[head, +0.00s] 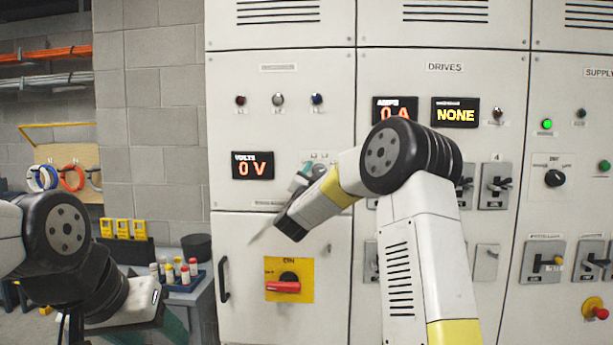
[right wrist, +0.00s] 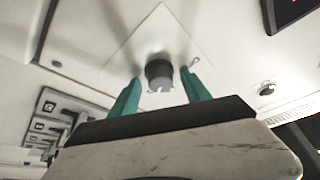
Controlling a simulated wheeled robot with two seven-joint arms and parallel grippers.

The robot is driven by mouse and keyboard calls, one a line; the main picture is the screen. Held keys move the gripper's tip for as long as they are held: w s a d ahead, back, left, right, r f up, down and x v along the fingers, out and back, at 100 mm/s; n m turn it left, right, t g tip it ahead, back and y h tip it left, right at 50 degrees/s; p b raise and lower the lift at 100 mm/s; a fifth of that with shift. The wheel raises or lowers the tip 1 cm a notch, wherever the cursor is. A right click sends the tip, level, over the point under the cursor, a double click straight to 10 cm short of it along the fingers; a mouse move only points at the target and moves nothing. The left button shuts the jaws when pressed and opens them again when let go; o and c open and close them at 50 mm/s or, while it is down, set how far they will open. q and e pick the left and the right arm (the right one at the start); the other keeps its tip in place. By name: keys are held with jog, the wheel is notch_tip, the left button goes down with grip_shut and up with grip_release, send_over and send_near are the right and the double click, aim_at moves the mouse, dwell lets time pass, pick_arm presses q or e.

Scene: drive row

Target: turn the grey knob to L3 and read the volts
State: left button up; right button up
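The grey knob (right wrist: 159,73) sits on a pale square plate in the right wrist view. My right gripper (right wrist: 161,76) is open, with one teal finger on each side of the knob; I cannot tell whether they touch it. In the head view my right gripper (head: 305,178) and its arm cover most of the knob, so its pointer and position marks cannot be read. The volts display (head: 252,165) on the left door reads 0 V. My left gripper (head: 172,325) is low at the left, its fingers mostly hidden.
A red handle (head: 283,287) on a yellow plate is below my right gripper. The amps display (head: 394,110) reads 0 A, partly covered by my arm; the display beside it (head: 455,113) reads NONE. A door handle (head: 224,279) sticks out at the left. A bench (head: 200,292) holds small bottles.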

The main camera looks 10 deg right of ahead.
jog(key=shift+a, duration=0.1)
jog(key=v, duration=0.8)
jog(key=s+a+n+g+y, duration=0.3)
jog(key=s+a+n+y, duration=0.3)
jog(key=s+n+y, duration=0.45)
jog(key=s+d+f+n+g, duration=0.1)
jog(key=s+f+g, duration=0.4)
jog(key=s, duration=0.9)
jog(key=s+d+f+n+g+y, duration=0.1)
jog(key=s+d+f+g, duration=0.2)
jog(key=s+f, duration=0.6)
jog(key=s+g, duration=0.2)
jog(key=s, duration=0.3)
